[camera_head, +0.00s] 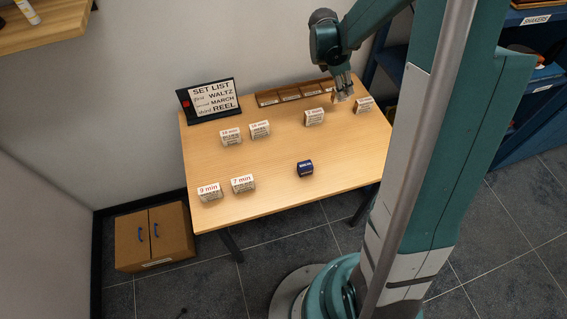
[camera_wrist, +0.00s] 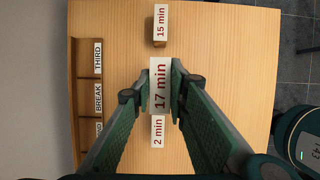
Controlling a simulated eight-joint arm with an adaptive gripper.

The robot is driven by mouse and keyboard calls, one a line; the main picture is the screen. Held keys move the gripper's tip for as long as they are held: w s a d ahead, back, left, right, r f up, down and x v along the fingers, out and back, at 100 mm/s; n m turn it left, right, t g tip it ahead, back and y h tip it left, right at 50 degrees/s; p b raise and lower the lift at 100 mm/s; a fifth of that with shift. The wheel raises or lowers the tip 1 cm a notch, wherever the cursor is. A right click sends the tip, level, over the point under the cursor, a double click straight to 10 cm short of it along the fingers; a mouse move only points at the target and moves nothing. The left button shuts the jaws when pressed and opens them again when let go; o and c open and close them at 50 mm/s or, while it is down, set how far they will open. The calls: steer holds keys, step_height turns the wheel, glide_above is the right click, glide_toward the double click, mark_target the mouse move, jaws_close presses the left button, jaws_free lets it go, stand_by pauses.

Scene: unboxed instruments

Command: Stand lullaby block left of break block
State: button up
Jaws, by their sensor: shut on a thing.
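My gripper (camera_head: 342,94) is at the back right of the table, near the right end of the wooden rack. In the wrist view my gripper (camera_wrist: 161,88) is shut on a white block marked 17 min (camera_wrist: 159,84), one finger on each side. I cannot tell whether it is clear of the table. No block's title is readable, so I cannot tell which is the lullaby block. A dark blue block (camera_head: 305,169) with small white lettering stands alone at the front middle; its word is unclear. The rack has a BREAK label (camera_wrist: 98,98).
The 2 min block (camera_wrist: 158,131) and 15 min block (camera_wrist: 160,25) flank the held block. The slotted rack (camera_head: 267,99) lies along the back beside the set list sign (camera_head: 212,98). The 9 min (camera_head: 209,193) and 7 min (camera_head: 242,184) blocks are front left. The table's middle is clear.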

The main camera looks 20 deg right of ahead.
steer(key=s+a, duration=0.4)
steer(key=a, duration=0.5)
steer(key=s+a, duration=0.3)
steer(key=a, duration=0.6)
steer(key=s+a+b, duration=0.1)
steer(key=s+a, duration=1.3)
steer(key=shift+a+r+b, duration=0.15)
steer(key=shift+a+b, duration=0.2)
steer(key=shift+a, duration=0.05)
steer(key=shift+f+b, duration=0.8)
steer(key=shift+f, duration=2.15)
steer(key=shift+f+b, duration=0.6)
steer(key=shift+f, duration=1.45)
steer(key=shift+f, duration=0.15)
